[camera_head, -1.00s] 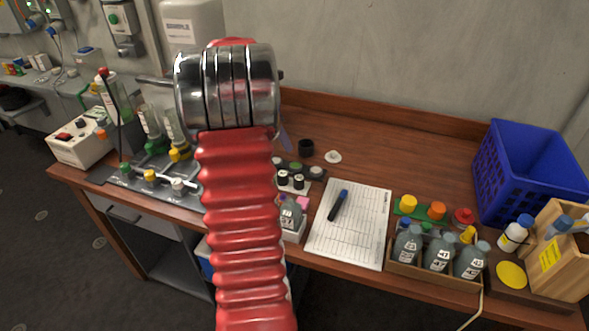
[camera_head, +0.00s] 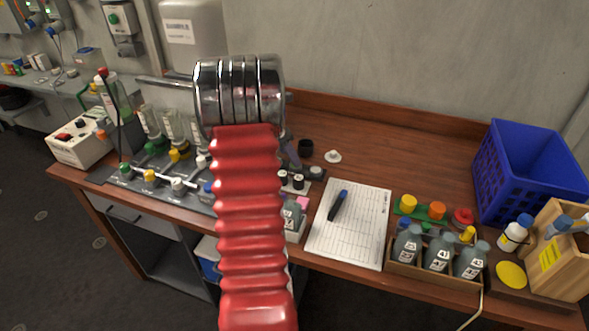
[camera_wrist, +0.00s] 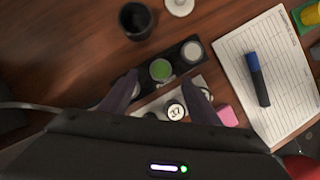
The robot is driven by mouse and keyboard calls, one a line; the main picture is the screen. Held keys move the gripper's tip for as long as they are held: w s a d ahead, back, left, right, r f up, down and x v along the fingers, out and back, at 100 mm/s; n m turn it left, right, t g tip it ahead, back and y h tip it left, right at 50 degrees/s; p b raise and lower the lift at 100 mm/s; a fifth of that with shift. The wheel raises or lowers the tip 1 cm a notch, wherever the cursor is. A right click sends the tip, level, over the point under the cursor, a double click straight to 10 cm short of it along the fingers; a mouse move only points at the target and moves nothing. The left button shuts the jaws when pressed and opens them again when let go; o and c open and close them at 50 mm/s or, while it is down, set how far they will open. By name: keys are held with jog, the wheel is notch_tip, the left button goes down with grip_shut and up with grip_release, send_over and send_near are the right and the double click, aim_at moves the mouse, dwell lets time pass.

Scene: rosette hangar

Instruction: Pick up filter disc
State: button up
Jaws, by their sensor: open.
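A black holder strip (camera_wrist: 176,62) with round discs in it lies on the bench below my gripper in the wrist view. A green-centred disc (camera_wrist: 160,70) sits in its middle, and a pale disc (camera_wrist: 192,50) sits at its upper right end. I cannot tell for sure which is the filter disc. My gripper (camera_wrist: 160,75) is open and empty, its dark fingers on either side of the green-centred disc. Whether they reach its height is unclear. In the head view, my arm partly hides the strip (camera_head: 316,171), and one finger shows beside the arm.
A black cup (camera_wrist: 135,20) and a white knobbed disc (camera_head: 333,156) are behind. A clipboard sheet with a marker (camera_head: 338,205) lies right.

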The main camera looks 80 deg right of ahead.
aim_at(292, 166)
jog(key=x, duration=0.5)
jog(key=shift+c, duration=0.2)
dwell(0.3)
jog(key=c, duration=1.1)
jog(key=shift+r, duration=0.15)
notch_tip(292, 166, up, 10)
dwell(0.5)
jog(key=shift+w, duration=0.1)
